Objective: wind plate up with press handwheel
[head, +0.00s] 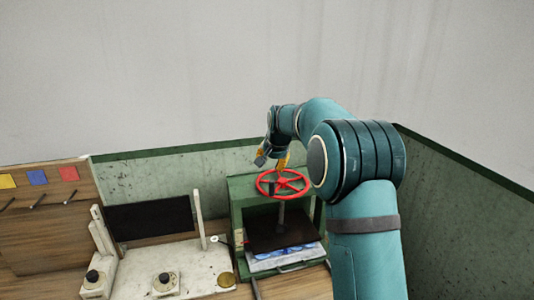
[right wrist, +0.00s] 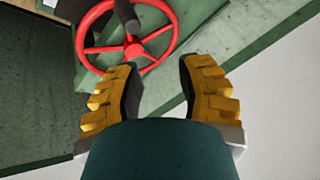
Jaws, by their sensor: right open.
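The red press handwheel (head: 283,183) lies flat on top of the green press (head: 240,196), with a dark grip knob on its rim. Below it a shaft runs down to the dark plate (head: 292,233), which sits above a whitish-blue stack (head: 285,258). My right gripper (head: 272,160) is just above and behind the wheel. In the right wrist view the gripper (right wrist: 158,78) is open and empty, its yellow fingers apart. There the handwheel (right wrist: 137,48) lies beyond the fingertips, with its dark knob (right wrist: 127,15) at the top. My left gripper is not in view.
Left of the press stands a whitish unit (head: 138,270) with dials and a dark panel (head: 150,218). A wooden board (head: 40,225) with coloured cards and hooks is at far left. Green walls (head: 460,215) close in the back and right. A brass disc (head: 226,280) lies near the press.

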